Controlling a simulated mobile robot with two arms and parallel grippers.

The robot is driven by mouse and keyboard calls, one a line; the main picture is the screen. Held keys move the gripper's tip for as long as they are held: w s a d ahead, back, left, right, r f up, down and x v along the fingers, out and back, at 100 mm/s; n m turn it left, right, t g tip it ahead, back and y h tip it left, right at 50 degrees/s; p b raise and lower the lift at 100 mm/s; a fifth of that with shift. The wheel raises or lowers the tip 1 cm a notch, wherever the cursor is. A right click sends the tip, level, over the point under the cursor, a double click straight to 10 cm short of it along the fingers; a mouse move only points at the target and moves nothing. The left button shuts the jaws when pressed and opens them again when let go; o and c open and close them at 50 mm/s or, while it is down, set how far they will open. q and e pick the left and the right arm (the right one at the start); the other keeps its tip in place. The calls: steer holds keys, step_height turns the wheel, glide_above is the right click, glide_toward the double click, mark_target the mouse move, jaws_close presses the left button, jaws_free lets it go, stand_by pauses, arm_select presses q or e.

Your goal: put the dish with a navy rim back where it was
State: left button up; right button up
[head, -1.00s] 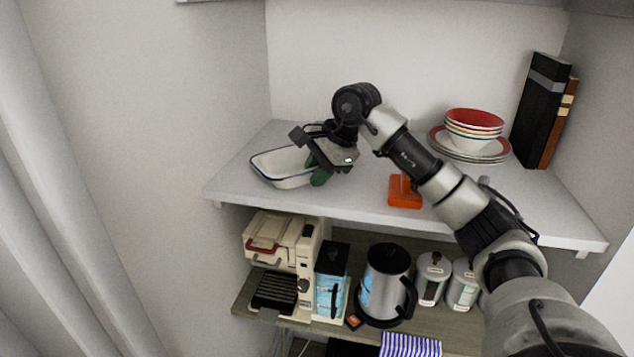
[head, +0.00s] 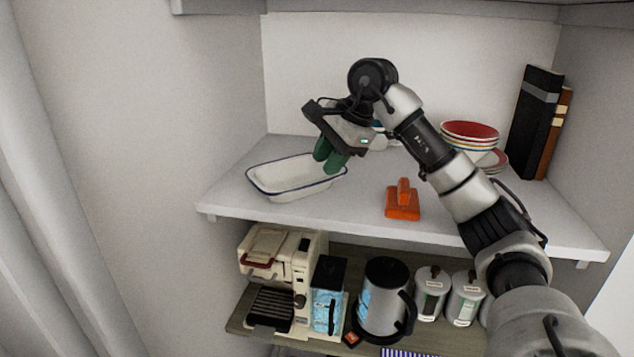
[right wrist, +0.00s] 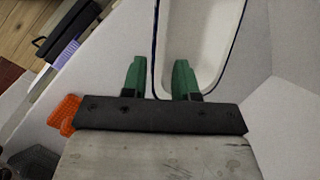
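The dish with a navy rim (head: 283,185) is a white, oblong, empty dish. It sits upright on the left part of the white upper shelf (head: 340,208). My right gripper (head: 329,161) is over the dish's right end, with its two green fingers pointing down. In the right wrist view the fingers (right wrist: 158,78) stand apart, one on each side of the dish's long rim (right wrist: 205,95) in the picture. The fingers look raised above the rim, with nothing gripped between them. My left gripper is not in view.
An orange object with a handle (head: 403,203) sits right of the dish. Stacked bowls (head: 470,133) and upright books (head: 537,120) stand at the right. A blue-rimmed item is mostly hidden behind my arm. The lower shelf holds a coffee machine (head: 275,265), a kettle (head: 383,290) and canisters (head: 431,290).

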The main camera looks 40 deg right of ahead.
steer(key=v, duration=0.5)
stand_by(0.5)
